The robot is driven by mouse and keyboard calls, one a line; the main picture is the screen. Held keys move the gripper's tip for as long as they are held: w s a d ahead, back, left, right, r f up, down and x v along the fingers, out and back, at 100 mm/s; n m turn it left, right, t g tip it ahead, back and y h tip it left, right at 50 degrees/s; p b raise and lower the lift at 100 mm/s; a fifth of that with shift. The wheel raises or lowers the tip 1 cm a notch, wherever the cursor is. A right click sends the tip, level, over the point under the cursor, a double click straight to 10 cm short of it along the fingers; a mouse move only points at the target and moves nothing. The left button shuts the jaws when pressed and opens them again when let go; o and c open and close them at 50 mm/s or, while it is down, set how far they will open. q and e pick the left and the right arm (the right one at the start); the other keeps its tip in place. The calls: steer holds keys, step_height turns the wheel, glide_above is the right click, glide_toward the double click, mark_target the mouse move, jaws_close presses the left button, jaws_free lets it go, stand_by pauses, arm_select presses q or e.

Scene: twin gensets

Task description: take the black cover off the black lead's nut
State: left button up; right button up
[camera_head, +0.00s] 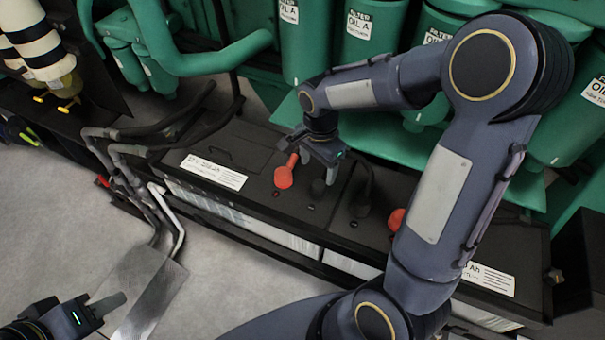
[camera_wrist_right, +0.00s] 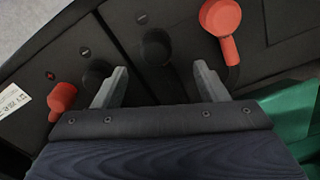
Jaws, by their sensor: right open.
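Two black covers sit on the black battery tops, between two red covers. The left black cover (camera_head: 318,188) is also in the right wrist view (camera_wrist_right: 95,76), partly behind a fingertip. The right black cover (camera_head: 360,206), with a black lead rising behind it, shows between the fingers in the right wrist view (camera_wrist_right: 156,46). My right gripper (camera_head: 314,164) is open and empty above the left black cover in the head view; its fingers also show in the wrist view (camera_wrist_right: 160,82). My left gripper (camera_head: 104,306) is low at the left, away from the batteries; its opening is unclear.
Red covers stand on either side, the left one (camera_head: 284,177) and the right one (camera_head: 396,219), partly behind my right arm. Green pipes and filter canisters (camera_head: 373,30) crowd the back. Grey hoses (camera_head: 125,165) run at the left.

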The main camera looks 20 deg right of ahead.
mark_target(317, 186)
steer(key=f, duration=0.7)
steer(key=shift+s+a+f, duration=0.15)
steer(key=shift+s+f, duration=0.05)
steer(key=shift+s, duration=0.2)
steer(key=c, duration=1)
